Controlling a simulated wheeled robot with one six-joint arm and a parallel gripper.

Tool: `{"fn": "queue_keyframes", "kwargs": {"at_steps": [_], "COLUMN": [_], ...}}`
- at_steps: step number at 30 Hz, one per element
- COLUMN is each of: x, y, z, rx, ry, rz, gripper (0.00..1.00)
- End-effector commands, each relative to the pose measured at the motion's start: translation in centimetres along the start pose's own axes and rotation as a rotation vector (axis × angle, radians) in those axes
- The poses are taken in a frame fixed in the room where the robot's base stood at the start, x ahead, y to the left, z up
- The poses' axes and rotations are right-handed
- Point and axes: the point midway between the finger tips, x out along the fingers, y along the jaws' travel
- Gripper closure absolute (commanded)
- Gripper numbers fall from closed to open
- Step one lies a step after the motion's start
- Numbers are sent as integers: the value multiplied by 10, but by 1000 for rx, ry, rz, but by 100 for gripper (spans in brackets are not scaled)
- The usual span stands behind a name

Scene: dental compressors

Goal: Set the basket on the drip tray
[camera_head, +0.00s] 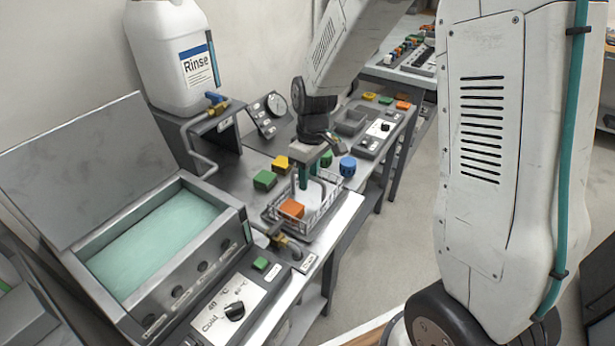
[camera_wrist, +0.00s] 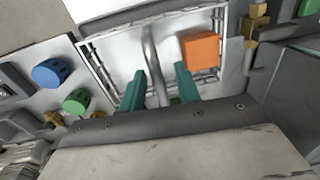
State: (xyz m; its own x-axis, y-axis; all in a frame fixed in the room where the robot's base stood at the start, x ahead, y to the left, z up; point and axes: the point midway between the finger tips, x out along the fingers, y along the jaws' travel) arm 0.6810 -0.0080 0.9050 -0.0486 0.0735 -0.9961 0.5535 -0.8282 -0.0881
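The basket (camera_head: 325,208) is a white wire basket with an orange block (camera_head: 291,208) inside. It appears upright on the grey drip tray (camera_head: 268,217), beside the bath; the basket hides most of the tray. In the wrist view the basket's wire rim (camera_wrist: 98,70) surrounds a grey upright handle (camera_wrist: 150,55) and the orange block (camera_wrist: 201,51). My gripper (camera_head: 309,172) points down over the basket. Its two teal fingers (camera_wrist: 160,90) stand apart on either side of the handle, with gaps visible. The gripper looks open and not closed on the handle.
A bath with greenish liquid (camera_head: 160,238) and a raised lid stands left. A Rinse canister (camera_head: 175,60) is behind. Green (camera_head: 264,180), yellow (camera_head: 281,163) and blue (camera_head: 347,165) pieces lie close to the basket. A brass tap (camera_head: 287,244) is in front.

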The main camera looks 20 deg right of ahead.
Motion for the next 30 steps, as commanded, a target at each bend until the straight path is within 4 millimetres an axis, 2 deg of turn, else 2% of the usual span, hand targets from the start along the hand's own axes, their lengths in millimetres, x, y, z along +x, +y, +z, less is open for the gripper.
{"fn": "queue_keyframes", "kwargs": {"at_steps": [15,19,25,28,30], "x": [-98,-112,-119,-128,-139], "y": [0,0,-1,-7,-16], "z": [-1,0,1,10,23], "rx": [-1,-1,2,24,55], "ry": [4,1,2,8,15], "rz": [3,1,2,8,17], "gripper": [67,67,67,67,67]}}
